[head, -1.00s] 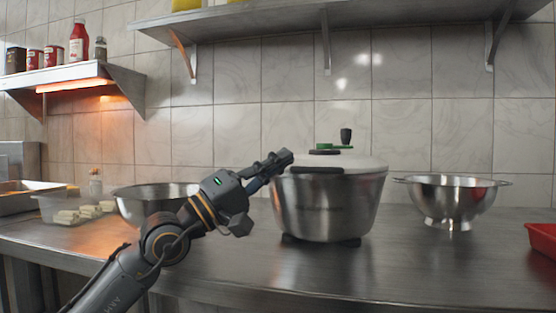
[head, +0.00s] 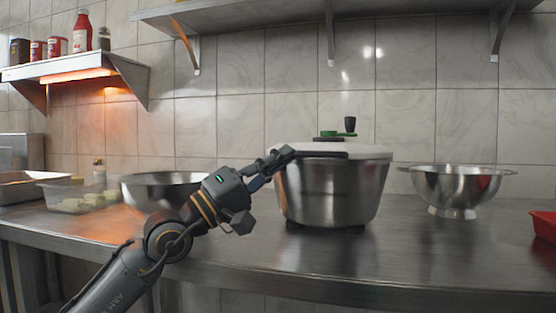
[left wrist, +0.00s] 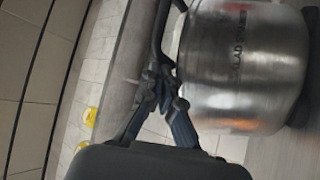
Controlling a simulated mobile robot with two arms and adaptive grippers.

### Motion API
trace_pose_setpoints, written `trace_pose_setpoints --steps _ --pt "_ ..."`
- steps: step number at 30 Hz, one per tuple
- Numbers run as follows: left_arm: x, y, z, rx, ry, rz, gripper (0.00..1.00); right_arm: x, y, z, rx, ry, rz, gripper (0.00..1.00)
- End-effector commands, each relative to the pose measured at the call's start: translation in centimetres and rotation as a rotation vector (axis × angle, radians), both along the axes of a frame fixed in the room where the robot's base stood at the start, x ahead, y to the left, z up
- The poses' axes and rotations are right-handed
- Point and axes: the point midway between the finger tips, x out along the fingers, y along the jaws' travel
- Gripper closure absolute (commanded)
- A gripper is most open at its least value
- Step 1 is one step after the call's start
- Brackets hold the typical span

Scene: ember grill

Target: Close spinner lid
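The salad spinner is a steel pot (head: 335,195) standing on the counter, with its brand lettering facing the left wrist view (left wrist: 240,55). Its white lid (head: 368,151) lies across the top, with a green crank (head: 328,133) and black knob (head: 350,125). A dark bar (head: 325,155) runs along the front of the lid. My left gripper (head: 285,153) is at the pot's upper left rim, at the left end of this bar. In the left wrist view its fingers (left wrist: 160,88) are close together; contact with the bar is unclear. My right gripper is in neither view.
A steel bowl (head: 160,185) sits behind my left arm, near a clear container (head: 75,200) of pale pieces. A colander (head: 455,190) stands right of the spinner, and a red tray (head: 544,225) is at the right edge. The counter front right of the pot is clear.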

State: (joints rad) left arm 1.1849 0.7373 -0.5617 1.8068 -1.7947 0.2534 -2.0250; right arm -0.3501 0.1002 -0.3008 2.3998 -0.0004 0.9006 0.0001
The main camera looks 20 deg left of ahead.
Motion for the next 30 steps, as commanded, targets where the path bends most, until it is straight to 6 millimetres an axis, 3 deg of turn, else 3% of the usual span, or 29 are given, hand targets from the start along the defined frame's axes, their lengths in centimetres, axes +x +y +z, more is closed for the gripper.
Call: trace_pose_setpoints --steps 5,18,30 --pt "-0.3 -0.1 -0.7 0.009 0.009 -0.007 1.0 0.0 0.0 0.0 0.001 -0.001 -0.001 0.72" --pt "-4.3 4.8 -4.0 0.002 0.006 -0.001 1.0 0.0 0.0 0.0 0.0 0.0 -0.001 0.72" --pt "-6.6 7.5 -5.8 -0.003 0.003 -0.001 1.0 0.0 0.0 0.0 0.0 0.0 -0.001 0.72"
